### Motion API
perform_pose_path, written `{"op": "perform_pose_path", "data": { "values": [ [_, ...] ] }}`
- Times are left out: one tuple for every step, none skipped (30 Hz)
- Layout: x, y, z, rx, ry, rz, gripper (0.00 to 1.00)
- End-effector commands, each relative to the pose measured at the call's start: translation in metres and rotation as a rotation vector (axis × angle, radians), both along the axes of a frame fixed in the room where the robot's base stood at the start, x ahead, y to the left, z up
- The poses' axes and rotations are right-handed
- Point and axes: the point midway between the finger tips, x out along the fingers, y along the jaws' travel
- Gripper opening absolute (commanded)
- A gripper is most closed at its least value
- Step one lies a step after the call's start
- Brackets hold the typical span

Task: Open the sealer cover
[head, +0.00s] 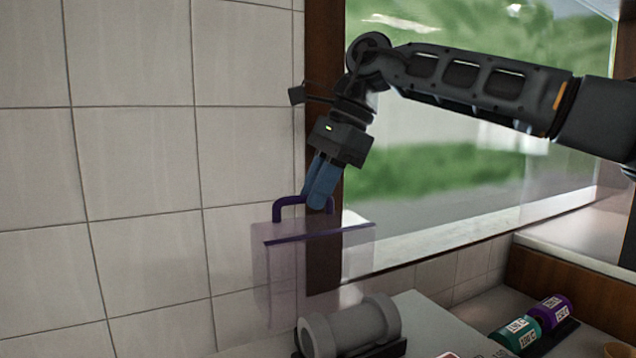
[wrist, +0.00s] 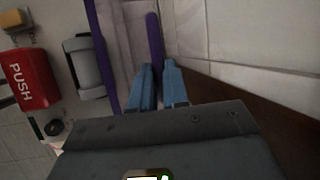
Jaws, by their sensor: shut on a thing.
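The sealer cover (head: 318,265) is a clear, faintly purple box-like panel with a dark purple strip across it. It stands near the tiled wall, behind and above the grey roller part. Its purple handle (head: 289,203) sticks up at its top edge, and also shows in the wrist view (wrist: 153,40). My gripper (head: 318,204) comes down from above, with its blue fingers shut on the handle, nearer its right end. The fingers hide part of the handle. In the wrist view, my gripper (wrist: 158,75) has the handle between its fingertips.
A grey cylinder (head: 352,325) lies at the bottom centre. Teal (head: 517,332) and purple (head: 552,308) labelled containers lie at the lower right. A red PUSH part (wrist: 30,78) shows in the wrist view. A wooden post (head: 323,258) and window stand close behind my gripper.

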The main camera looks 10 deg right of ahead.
Motion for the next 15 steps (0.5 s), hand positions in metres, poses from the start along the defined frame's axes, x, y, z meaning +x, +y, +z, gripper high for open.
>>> {"op": "perform_pose_path", "data": {
  "values": [
    [0.0002, -0.0007, -0.0021, -0.004, 0.001, 0.002, 0.0],
    [0.0004, -0.0008, -0.0022, -0.004, 0.001, 0.002, 0.0],
    [0.0005, -0.0007, -0.0022, -0.003, 0.0, 0.002, 0.0],
    [0.0006, -0.0007, -0.0021, -0.003, 0.0, 0.002, 0.0],
    [0.0007, -0.0006, -0.002, -0.003, 0.0, 0.002, 0.0],
    [0.0008, -0.0005, -0.0017, -0.002, -0.001, 0.002, 0.0],
    [0.0009, -0.0005, -0.0016, -0.002, -0.001, 0.002, 0.0],
    [0.0009, -0.0005, -0.0014, -0.002, -0.001, 0.001, 0.0],
    [0.0009, -0.0005, -0.0012, -0.002, -0.001, 0.001, 0.0],
    [0.001, -0.0005, -0.0009, -0.001, -0.002, 0.002, 0.0],
    [0.001, -0.0004, -0.0008, -0.001, -0.002, 0.002, 0.0],
    [0.0011, -0.0004, -0.0005, -0.001, -0.002, 0.002, 0.0],
    [0.0011, -0.0005, -0.0003, 0.0, -0.003, 0.002, 0.0],
    [0.0011, -0.0004, -0.0001, 0.0, -0.003, 0.002, 0.0],
    [0.0012, -0.0004, 0.0002, 0.0, -0.003, 0.002, 0.15]
  ]
}}
